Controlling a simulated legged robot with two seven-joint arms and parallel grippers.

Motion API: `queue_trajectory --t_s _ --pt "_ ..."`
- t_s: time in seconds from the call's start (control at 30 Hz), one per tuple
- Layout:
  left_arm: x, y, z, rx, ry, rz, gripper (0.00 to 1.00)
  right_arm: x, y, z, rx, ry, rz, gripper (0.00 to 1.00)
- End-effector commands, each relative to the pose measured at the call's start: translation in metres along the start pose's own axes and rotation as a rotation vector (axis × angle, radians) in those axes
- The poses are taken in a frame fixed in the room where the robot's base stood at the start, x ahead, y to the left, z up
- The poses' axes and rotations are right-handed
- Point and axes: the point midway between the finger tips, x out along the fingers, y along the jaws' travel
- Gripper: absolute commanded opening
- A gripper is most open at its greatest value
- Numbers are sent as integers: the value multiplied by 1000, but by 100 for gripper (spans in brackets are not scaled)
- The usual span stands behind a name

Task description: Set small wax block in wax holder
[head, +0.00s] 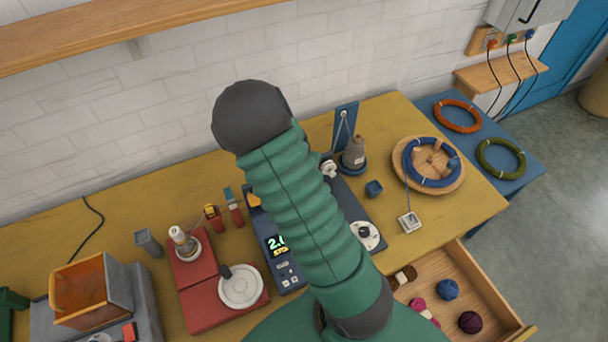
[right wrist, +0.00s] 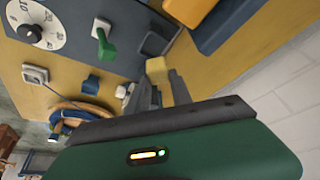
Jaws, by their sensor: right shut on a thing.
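My right gripper (right wrist: 160,82) is shut on a small pale yellow block, the wax block (right wrist: 157,69), which shows between its dark fingertips in the right wrist view. The block is held near the dark blue machine panel (right wrist: 80,62); whether it touches anything there cannot be told. A dark square fitting (right wrist: 155,42) sits on the panel just beyond the block; I cannot tell whether it is the wax holder. In the head view my green arm hides the right gripper, the block and much of the machine. My left gripper is in neither view.
A green lever (right wrist: 103,45) and a white dial (right wrist: 36,30) stand on the panel near the gripper. An open drawer (head: 500,318) holds wool balls.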

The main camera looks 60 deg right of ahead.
Motion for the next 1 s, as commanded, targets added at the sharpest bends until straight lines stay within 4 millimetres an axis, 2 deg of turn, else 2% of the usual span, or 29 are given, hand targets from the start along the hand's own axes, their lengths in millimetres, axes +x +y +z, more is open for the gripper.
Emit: queue_trajectory --t_s 0.2,0.7,0.73,0.87,1.0 --pt "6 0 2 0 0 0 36 32 0 12 1 -3 2 0" --pt "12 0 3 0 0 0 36 41 -1 16 0 -2 0 0" --pt "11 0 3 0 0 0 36 40 -1 16 0 -2 0 29" --pt "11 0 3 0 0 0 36 40 -1 15 0 -2 0 46" --pt "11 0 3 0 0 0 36 39 -1 15 0 -2 0 48"
